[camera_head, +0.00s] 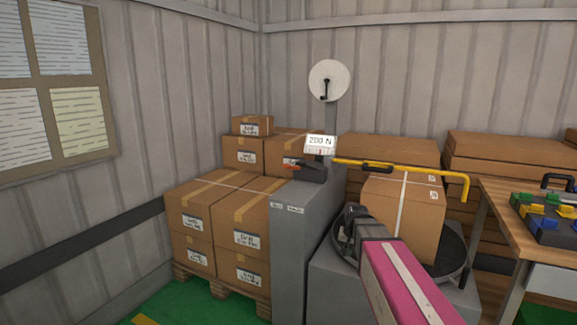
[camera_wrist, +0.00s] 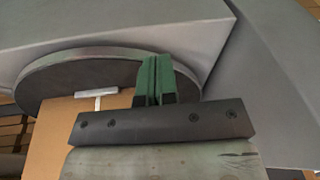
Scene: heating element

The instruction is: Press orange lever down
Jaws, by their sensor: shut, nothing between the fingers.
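A small orange lever (camera_head: 291,163) shows at the top of the grey machine column (camera_head: 300,230) in the head view, beside a dark part under a display reading "200 N" (camera_head: 320,144). It is small, so its exact tilt is hard to tell. My gripper shows in the wrist view (camera_wrist: 155,80) with its green fingers shut and empty. In the head view my arm reaches in from the lower right, with its dark end in front of the machine's base, below and right of the lever and apart from it. The lever is not seen in the wrist view.
A strapped cardboard box (camera_head: 405,215) stands on a round dark turntable (camera_head: 452,255) near my arm. A yellow bar (camera_head: 410,168) extends over the box. Stacked boxes (camera_head: 215,220) stand left of the column. A workbench (camera_head: 505,205) is at right.

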